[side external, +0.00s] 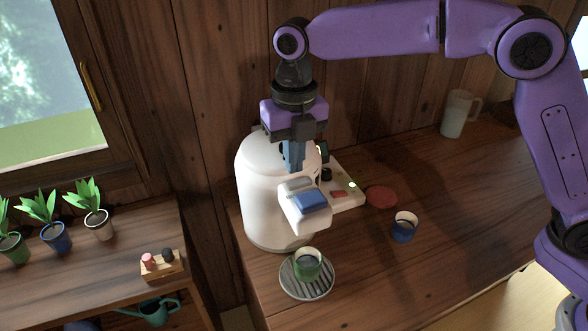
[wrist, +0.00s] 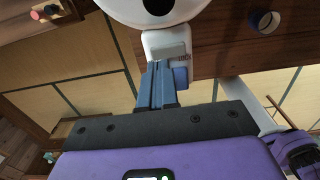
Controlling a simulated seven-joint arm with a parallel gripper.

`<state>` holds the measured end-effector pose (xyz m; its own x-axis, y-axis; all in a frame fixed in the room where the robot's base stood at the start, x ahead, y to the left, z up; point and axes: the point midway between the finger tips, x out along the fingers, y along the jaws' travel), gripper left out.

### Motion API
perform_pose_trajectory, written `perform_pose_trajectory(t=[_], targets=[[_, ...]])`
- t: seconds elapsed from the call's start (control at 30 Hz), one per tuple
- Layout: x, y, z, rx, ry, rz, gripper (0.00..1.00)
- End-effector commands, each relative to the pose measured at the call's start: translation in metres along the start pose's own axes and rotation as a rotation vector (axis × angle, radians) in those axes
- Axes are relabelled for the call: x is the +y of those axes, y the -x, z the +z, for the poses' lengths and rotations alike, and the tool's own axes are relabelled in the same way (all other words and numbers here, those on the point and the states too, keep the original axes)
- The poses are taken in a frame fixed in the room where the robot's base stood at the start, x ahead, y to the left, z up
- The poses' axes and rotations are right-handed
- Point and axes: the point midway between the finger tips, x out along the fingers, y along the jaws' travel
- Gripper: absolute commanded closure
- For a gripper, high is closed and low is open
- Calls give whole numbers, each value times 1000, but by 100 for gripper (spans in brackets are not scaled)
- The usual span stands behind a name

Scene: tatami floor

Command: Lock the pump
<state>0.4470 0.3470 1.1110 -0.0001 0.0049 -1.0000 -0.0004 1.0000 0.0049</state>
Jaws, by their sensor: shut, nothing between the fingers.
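The pump is a white rounded dispenser (side external: 262,190) standing on the wooden counter. Its spout head juts toward the camera and carries a blue push piece (side external: 311,202) with a pale grey piece beside it. In the wrist view the spout head (wrist: 160,39) has a grey piece (wrist: 168,52) with small red lettering, and the blue piece (wrist: 181,77) shows beside it. My gripper (side external: 294,168) is shut and empty, pointing down close above the spout head. Its fingertips (wrist: 157,68) reach the grey piece's edge in the wrist view; I cannot tell if they touch.
A green cup (side external: 308,264) stands on a grey ribbed drip tray (side external: 322,287) below the spout. A blue cup (side external: 404,228), a red disc (side external: 381,197) and a pale mug (side external: 456,114) are to the right. Potted plants (side external: 52,236) line a lower shelf left. The counter's right front is clear.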

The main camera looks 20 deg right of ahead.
Motion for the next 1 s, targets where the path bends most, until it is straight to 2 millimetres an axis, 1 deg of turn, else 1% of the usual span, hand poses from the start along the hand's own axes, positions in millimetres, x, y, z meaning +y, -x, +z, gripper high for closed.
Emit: perform_pose_trajectory(t=[0.03, 0.1, 0.2, 0.3, 0.67, 0.83, 1.0], targets=[[-1, -8, 0, 2, -1, -2, 100], [-1, -17, 0, 2, -1, -2, 100], [0, -26, 0, 2, -1, -2, 100], [0, -30, 0, 0, -2, 0, 100], [0, -32, 0, 0, -2, 0, 100], [2, -37, 0, 1, 2, -52, 100], [1, -36, 0, 2, 0, -48, 100]])
